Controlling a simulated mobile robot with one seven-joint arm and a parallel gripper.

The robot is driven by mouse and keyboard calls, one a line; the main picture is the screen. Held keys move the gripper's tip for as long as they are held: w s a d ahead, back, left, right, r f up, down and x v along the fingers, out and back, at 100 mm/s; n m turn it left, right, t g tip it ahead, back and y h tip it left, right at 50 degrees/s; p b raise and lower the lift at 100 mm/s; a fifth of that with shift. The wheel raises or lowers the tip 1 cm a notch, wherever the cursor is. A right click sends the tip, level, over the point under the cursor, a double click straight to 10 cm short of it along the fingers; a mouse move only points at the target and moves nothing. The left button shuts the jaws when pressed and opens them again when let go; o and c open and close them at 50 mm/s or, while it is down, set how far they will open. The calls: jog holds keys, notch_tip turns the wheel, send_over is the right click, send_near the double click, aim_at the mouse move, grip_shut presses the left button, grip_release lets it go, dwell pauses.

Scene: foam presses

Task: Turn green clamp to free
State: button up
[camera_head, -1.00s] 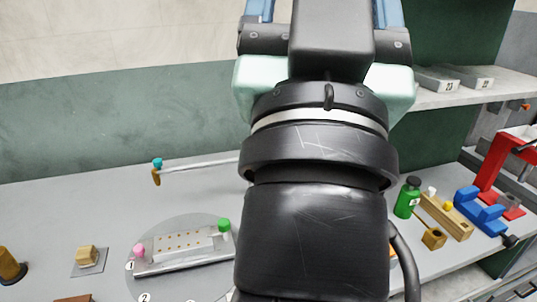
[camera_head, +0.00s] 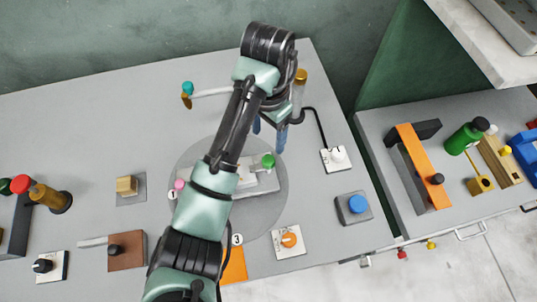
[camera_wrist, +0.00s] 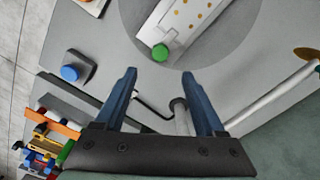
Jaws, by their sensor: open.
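The green clamp (camera_head: 268,160) is a round green knob at the right end of a pale perforated plate (camera_head: 265,184) on the grey round disc. In the wrist view the green clamp (camera_wrist: 160,53) lies just ahead of the fingertips, in line with the gap between them. My gripper (camera_head: 269,137) has two blue fingers, spread apart and empty, above and beside the clamp. They also show in the wrist view (camera_wrist: 160,74). A pink clamp (camera_head: 179,184) sits at the plate's left end. My arm hides the plate's middle.
A white-knobbed switch (camera_head: 337,157), a blue button (camera_head: 356,204) and an orange knob (camera_head: 289,240) stand right of and below the disc (camera_head: 272,211). A jointed rod with a teal knob (camera_head: 187,88) lies behind. Bare table lies at the back left.

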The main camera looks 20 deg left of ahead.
aim_at(268, 160)
notch_tip(268, 160, down, 11)
jog(key=shift+f, duration=0.2)
jog(key=shift+c, duration=0.2)
grip_shut()
